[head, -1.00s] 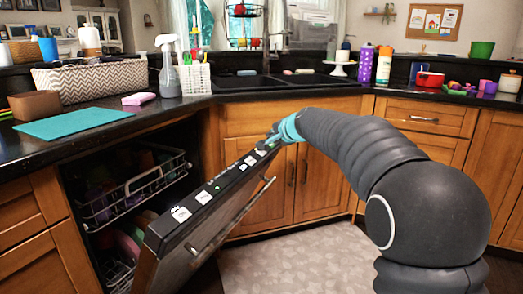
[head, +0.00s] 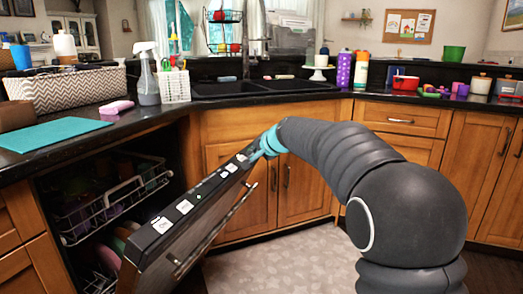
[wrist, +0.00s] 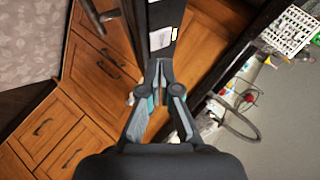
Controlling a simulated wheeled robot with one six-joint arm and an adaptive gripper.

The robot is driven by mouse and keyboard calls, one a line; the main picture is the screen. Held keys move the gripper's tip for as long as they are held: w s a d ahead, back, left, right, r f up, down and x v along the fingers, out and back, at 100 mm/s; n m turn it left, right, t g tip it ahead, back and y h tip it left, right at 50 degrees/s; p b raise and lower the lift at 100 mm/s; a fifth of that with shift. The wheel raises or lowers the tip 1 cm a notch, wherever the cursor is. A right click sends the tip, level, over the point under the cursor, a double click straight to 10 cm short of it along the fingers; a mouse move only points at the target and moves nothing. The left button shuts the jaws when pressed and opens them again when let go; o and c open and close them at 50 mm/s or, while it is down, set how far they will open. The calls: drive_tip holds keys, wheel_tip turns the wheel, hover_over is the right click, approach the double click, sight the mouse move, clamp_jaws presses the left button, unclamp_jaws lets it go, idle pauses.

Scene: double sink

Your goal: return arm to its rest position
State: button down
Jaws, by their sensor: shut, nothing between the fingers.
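My gripper (head: 262,149), with teal fingers, is at the top edge of the partly open dishwasher door (head: 192,212), near its far end. In the wrist view my gripper (wrist: 160,66) is shut and empty. Its fingertips are close to the door's dark top edge (wrist: 162,20); I cannot tell whether they touch it. My dark grey arm reaches in from the right and bends down to the door. The door leans outward, with its control labels facing up.
Dish racks (head: 118,200) stand inside the dishwasher at left. Above is the dark counter (head: 120,127) with a teal mat (head: 52,134), a spray bottle (head: 147,78) and a patterned basket (head: 70,90). The double sink (head: 260,87) is behind. The patterned floor mat (head: 285,262) is clear.

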drive_tip(key=s+d+f+n+g+h, duration=0.2)
drive_tip(key=s+d+f+n+g, duration=0.15)
drive_tip(key=s+f, duration=0.7)
drive_tip(key=s+d+h, duration=0.1)
drive_tip(key=s+d, duration=0.5)
drive_tip(key=s, duration=0.6)
drive_tip(key=s+d+n+h, duration=0.1)
drive_tip(key=s+d, duration=0.5)
drive_tip(key=s, duration=0.6)
drive_tip(key=s+d+f+n+h, duration=0.1)
drive_tip(key=s+d, duration=0.5)
drive_tip(key=s, duration=0.6)
drive_tip(key=shift+s+d+g+h, duration=0.15)
drive_tip(key=shift+s+g+h, duration=0.2)
drive_tip(key=shift+h, duration=0.35)
